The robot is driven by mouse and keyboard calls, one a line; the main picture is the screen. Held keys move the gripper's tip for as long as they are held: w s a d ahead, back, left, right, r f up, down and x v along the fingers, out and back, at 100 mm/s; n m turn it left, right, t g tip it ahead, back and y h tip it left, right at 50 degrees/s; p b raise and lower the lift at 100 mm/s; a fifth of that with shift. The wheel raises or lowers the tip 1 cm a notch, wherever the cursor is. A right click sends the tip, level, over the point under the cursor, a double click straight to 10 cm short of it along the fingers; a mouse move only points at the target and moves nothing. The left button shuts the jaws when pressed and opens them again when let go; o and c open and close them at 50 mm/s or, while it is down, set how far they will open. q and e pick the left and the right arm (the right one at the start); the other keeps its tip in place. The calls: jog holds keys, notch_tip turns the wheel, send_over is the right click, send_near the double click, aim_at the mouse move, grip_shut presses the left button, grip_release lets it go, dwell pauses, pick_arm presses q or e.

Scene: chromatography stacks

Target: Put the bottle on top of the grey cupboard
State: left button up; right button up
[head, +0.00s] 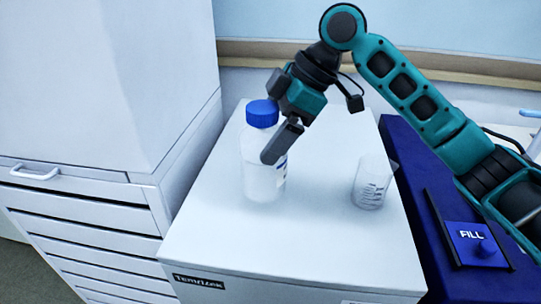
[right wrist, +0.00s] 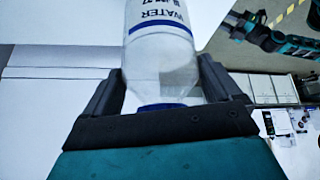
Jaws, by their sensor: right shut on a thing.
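The bottle (head: 262,175) is whitish and translucent with a blue cap, and it is upright over the top of a pale grey-white cupboard (head: 290,245). My right gripper (head: 283,142) is shut on the bottle's upper body, just below the cap. In the right wrist view the bottle (right wrist: 163,62), labelled WATER, sits between both fingers (right wrist: 165,92). I cannot tell whether its base touches the cupboard top. My left gripper is not in the head view.
A clear graduated beaker (head: 371,183) stands on the same top, right of the bottle. A taller white cabinet with drawers (head: 90,215) is at the left. A blue unit with a FILL panel (head: 475,243) is at the right. The front of the top is clear.

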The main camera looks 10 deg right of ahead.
jog(key=shift+f+b, duration=0.4)
jog(key=shift+f, duration=1.8)
jog(key=o, duration=1.8)
jog(key=shift+c, duration=0.2)
jog(key=p+v, duration=0.1)
jog(key=v, duration=1.1)
jog(key=shift+p, duration=0.35)
